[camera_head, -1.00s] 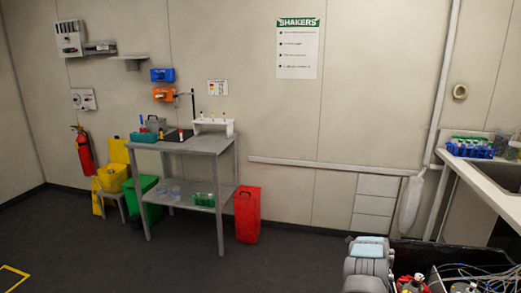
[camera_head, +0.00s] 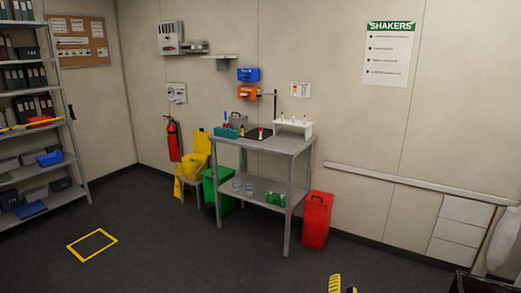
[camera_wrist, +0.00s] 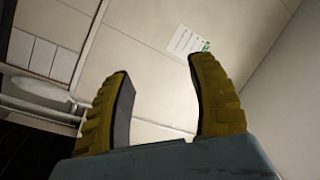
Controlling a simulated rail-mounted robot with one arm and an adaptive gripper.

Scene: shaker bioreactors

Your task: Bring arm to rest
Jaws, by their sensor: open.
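My gripper (camera_wrist: 160,108) fills the lower half of the wrist view. Its two yellow ribbed fingers with dark inner pads stand well apart, and nothing is between them. Past the fingers are the pale wall panels and the white SHAKERS poster (camera_wrist: 187,42), seen tilted. In the head view only a small yellow tip of my gripper (camera_head: 342,285) shows at the bottom edge, right of the middle; the rest of my arm is out of frame there.
A grey metal table (camera_head: 285,145) with lab items stands against the wall. Next to it are a red bin (camera_head: 317,220), a green bin (camera_head: 216,190) and a yellow bin (camera_head: 194,168). Shelving (camera_head: 62,125) is at the left. A yellow floor outline (camera_head: 92,244) lies on open floor.

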